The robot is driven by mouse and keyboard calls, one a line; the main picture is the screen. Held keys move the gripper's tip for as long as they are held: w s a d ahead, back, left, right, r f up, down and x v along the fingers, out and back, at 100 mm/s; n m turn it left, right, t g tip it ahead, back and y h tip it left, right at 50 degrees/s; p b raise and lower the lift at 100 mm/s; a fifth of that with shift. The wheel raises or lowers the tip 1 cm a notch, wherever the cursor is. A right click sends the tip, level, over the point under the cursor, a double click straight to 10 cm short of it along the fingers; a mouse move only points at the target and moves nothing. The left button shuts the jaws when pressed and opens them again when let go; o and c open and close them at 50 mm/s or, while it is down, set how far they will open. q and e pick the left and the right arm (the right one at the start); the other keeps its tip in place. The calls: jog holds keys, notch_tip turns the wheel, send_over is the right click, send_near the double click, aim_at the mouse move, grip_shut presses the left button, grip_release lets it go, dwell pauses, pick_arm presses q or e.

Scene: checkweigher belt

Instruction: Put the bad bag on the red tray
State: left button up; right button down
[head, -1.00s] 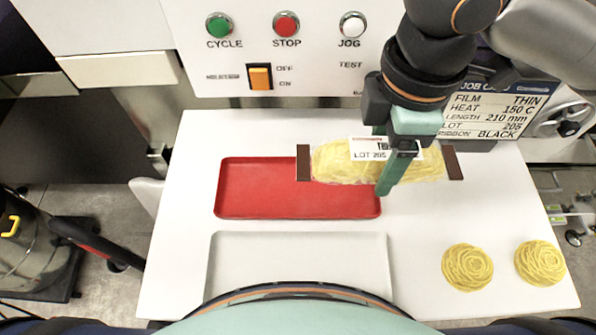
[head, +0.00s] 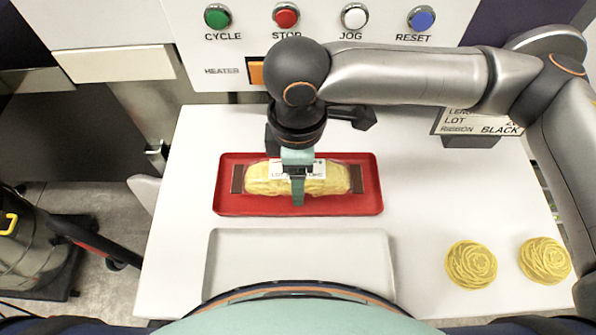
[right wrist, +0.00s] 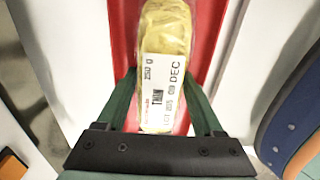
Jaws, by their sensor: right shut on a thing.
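The bag (head: 335,180) is a clear pack of yellow noodles with dark end strips and a white printed label. It is over the red tray (head: 365,205), within its outline; I cannot tell whether it touches the tray floor. My right gripper (head: 298,190) comes down from above and is shut on the middle of the bag. In the right wrist view the bag (right wrist: 166,30) lies between the two green fingers (right wrist: 165,110), its label facing the camera and reading "THIN" and "DEC". My left gripper is not in view.
A pale grey tray (head: 225,265) lies in front of the red tray. Two noodle nests (head: 471,264) (head: 545,260) lie at the table's front right. The button panel (head: 330,40) stands behind. The white table (head: 430,190) is clear right of the red tray.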

jog(key=shift+f, duration=0.15)
grip_release()
jog(key=shift+r+p, duration=0.4)
jog(key=shift+r, duration=3.55)
